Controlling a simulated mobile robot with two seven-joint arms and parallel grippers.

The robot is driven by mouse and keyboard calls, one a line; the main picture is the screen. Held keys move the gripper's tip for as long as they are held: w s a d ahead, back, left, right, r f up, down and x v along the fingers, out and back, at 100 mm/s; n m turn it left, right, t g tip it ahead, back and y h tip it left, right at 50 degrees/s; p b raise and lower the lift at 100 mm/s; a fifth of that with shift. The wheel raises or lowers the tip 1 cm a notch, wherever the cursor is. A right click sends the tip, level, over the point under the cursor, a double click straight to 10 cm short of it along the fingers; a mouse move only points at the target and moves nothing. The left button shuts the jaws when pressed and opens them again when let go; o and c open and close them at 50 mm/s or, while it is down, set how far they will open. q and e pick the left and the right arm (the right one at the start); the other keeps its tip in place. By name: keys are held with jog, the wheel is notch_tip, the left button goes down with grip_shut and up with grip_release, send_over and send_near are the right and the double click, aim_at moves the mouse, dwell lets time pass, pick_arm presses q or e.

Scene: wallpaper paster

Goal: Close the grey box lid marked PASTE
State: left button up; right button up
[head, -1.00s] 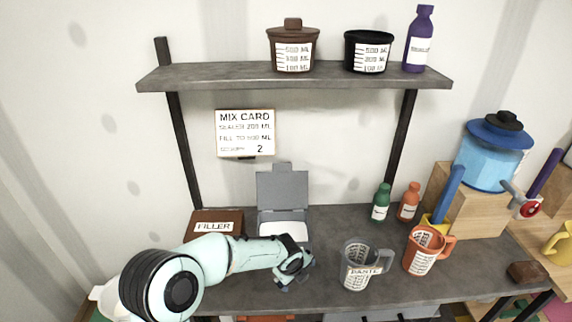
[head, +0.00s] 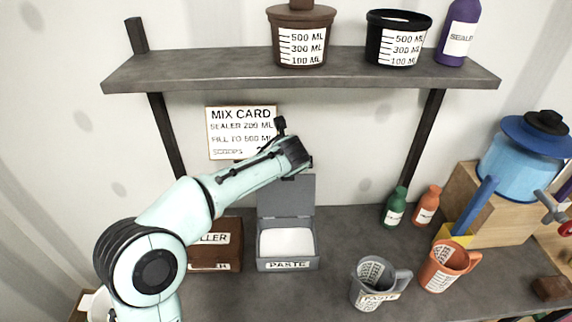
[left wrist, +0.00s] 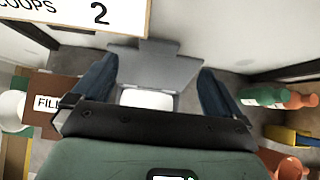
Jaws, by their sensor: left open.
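The grey box (head: 288,265) marked PASTE stands on the bench with white material inside. Its grey lid (head: 288,197) is open, standing up at the back edge. My left gripper (head: 296,145) is open and empty, high above the box by the lid's top edge, and covers part of the mix card. In the left wrist view the lid (left wrist: 165,72) and the white contents of the box show between the two spread fingers (left wrist: 155,88). I cannot tell how far the fingers are from the lid. My right gripper is in neither view.
A brown FILLER box (head: 228,250) stands left of the grey box, partly behind my arm. A grey jug (head: 368,285) and an orange jug (head: 440,268) stand to the right. A shelf (head: 340,68) with tubs and a bottle hangs above.

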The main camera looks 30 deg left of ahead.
pick_arm(q)
jog(key=x, duration=1.1)
jog(key=shift+w+p, duration=0.1)
jog(key=shift+p, duration=0.2)
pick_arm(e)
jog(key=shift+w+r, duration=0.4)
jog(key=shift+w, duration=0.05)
